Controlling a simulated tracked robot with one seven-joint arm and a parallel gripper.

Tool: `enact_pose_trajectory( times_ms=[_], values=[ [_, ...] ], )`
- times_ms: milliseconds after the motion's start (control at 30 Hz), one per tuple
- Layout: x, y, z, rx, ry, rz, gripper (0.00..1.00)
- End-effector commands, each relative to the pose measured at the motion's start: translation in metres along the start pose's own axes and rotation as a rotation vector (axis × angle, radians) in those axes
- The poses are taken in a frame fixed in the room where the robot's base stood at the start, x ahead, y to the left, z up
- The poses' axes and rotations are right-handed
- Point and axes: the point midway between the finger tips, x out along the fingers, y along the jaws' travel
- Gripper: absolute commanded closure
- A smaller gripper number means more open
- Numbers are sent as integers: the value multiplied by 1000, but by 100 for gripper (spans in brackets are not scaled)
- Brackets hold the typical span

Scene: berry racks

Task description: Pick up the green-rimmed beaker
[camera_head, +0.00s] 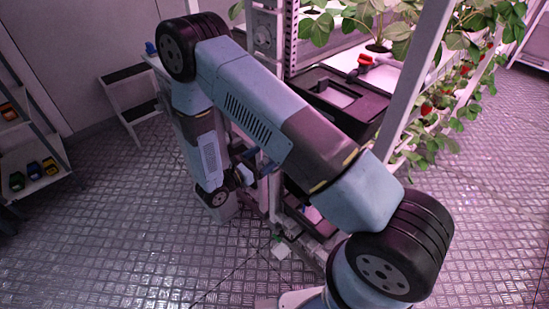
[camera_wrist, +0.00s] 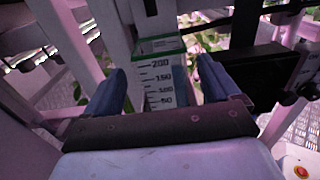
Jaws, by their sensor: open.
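The green-rimmed beaker (camera_wrist: 158,78) shows in the wrist view, a clear vessel with black volume marks and a green band at its top. My gripper (camera_wrist: 160,85) is open, with one blue finger on each side of the beaker and a visible gap to each. I cannot tell how far the fingers reach along it. The beaker's lower part is hidden behind the dark gripper body. In the head view my arm bends down to the left and my gripper (camera_head: 258,168) is partly seen beside the rack; the beaker is not clear there.
A plant rack with strawberry plants (camera_head: 440,105) and a black bin (camera_head: 340,100) stands right of my arm. Its pale post (camera_head: 418,80) is close by. A step stool (camera_head: 130,95) and a shelf (camera_head: 35,160) stand at left. The metal floor between is mostly clear.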

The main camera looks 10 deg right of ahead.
Motion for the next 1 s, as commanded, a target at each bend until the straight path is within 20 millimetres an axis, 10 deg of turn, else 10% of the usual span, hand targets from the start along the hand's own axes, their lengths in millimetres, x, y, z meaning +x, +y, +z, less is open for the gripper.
enact_pose_trajectory(
  times_ms=[667, 1000],
  values=[
    [50, -1, -2, 0, 0, -2, 11],
    [50, -1, -2, 0, 0, -3, 41]
  ],
)
